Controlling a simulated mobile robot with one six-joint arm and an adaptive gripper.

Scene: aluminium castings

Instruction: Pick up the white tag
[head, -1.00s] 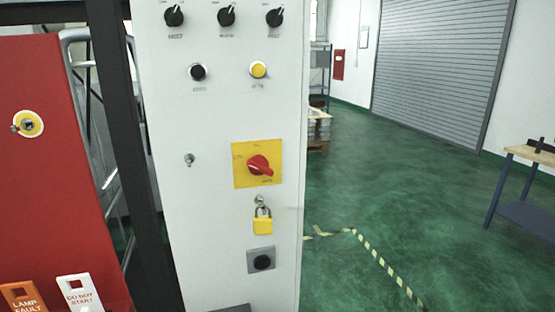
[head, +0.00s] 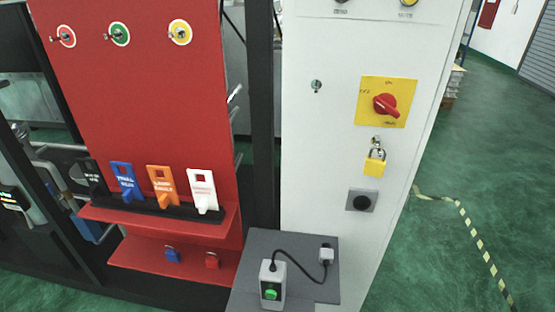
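The white tag (head: 202,191) stands upright in a dark holder on the upper shelf of the red board (head: 150,95). It has a hole near its top and red lettering, too small to read clearly now. It is the rightmost in a row, with an orange tag (head: 161,183), a blue tag (head: 124,182) and a black tag (head: 93,178) to its left. Nothing covers its front. My gripper is not in view.
Right of the board stand a dark post (head: 263,130) and a white cabinet (head: 325,150) with a yellow padlock (head: 375,163). A grey ledge (head: 325,291) holds a green-button box (head: 271,284). Green floor lies open at right.

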